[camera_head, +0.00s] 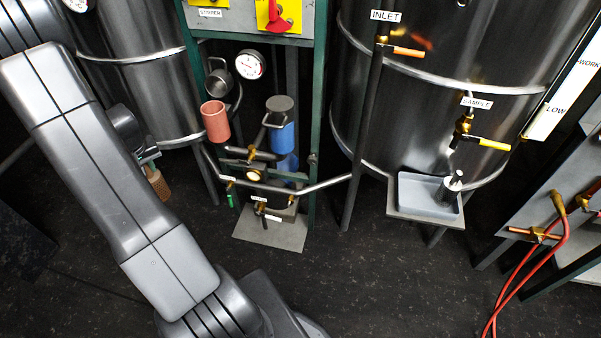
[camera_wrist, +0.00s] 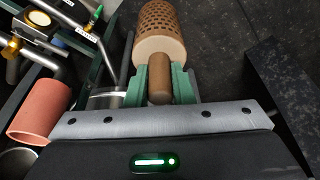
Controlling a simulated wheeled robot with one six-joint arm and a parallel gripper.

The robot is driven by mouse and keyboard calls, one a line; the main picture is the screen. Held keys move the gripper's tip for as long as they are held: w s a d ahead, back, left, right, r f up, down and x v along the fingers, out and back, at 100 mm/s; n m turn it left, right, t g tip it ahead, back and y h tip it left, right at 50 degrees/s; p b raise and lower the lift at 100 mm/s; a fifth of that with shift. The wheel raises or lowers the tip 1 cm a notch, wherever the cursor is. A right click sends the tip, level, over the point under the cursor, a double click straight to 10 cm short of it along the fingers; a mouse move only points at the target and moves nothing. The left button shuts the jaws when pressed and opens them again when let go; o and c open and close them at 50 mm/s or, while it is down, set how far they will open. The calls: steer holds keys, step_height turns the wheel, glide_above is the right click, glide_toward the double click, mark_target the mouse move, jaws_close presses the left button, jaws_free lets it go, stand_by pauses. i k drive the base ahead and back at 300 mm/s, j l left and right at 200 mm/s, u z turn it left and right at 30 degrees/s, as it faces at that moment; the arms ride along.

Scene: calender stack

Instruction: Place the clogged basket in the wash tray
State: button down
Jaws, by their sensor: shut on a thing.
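The brown perforated basket (camera_wrist: 160,25) has a paler solid collar and a brown handle (camera_wrist: 159,75). My gripper (camera_wrist: 160,88) is shut on the handle between its two green fingers. The basket points away from the wrist, clear of the floor. In the head view the basket (camera_head: 158,186) hangs below my gripper (camera_head: 149,158), partly hidden by my arm, left of the green frame.
A salmon cup (camera_head: 215,121) and a blue vessel with a grey lid (camera_head: 280,124) are on the green frame (camera_head: 315,90), with pipes and valves below. Red hoses (camera_head: 525,262) hang at the far right. The dark floor (camera_head: 370,285) in front is open.

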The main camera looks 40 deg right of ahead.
mark_target(412, 197)
steer(key=k+z, duration=0.1)
steer(key=z, duration=0.3)
steer(key=k+z, duration=0.15)
steer(key=z, duration=0.2)
steer(key=k+l+z, duration=0.1)
steer(key=z, duration=0.3)
